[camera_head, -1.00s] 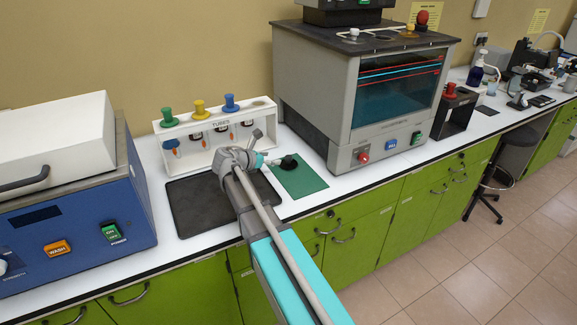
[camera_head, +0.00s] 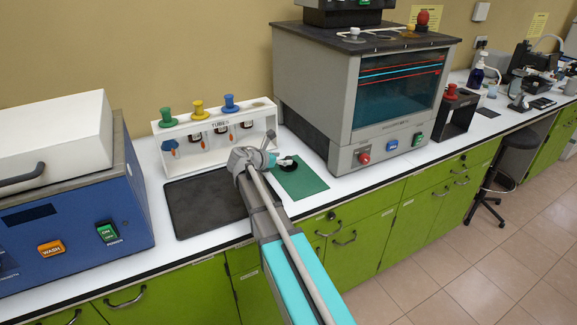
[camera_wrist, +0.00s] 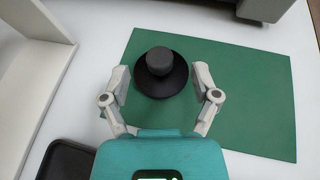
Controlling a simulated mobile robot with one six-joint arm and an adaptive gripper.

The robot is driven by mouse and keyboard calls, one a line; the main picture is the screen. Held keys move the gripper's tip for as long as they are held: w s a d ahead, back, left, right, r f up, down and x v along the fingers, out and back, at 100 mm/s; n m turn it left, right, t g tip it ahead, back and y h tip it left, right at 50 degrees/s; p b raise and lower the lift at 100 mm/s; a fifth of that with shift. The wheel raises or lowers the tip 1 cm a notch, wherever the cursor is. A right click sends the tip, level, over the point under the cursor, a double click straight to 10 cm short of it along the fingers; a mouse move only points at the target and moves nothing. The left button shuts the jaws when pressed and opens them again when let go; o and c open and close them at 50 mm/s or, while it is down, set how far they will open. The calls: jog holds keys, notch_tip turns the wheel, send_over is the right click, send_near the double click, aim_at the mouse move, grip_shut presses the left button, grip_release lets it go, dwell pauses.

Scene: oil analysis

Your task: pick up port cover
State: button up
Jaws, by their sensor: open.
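The port cover (camera_wrist: 160,76) is a black disc with a dark grey knob. It lies on the green mat (camera_wrist: 255,105), near the mat's left side in the wrist view. My gripper (camera_wrist: 160,98) is open, with one finger on each side of the cover and nothing held. In the wrist view the cover sits between and slightly beyond the fingertips; I cannot tell whether they touch it. In the head view my gripper (camera_head: 287,162) is over the mat (camera_head: 305,183), and the cover there is mostly hidden behind it.
A white tube rack (camera_head: 165,140) with coloured knobs stands behind my arm. A black tray (camera_head: 200,205) lies left of the mat. A large grey machine (camera_head: 310,95) stands close behind the mat. A blue machine (camera_head: 75,225) is at left. The mat's right part is bare.

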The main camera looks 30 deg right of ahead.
aim_at(287, 158)
jog(key=shift+b+x, duration=0.6)
jog(key=shift+x, duration=1.35)
grip_shut()
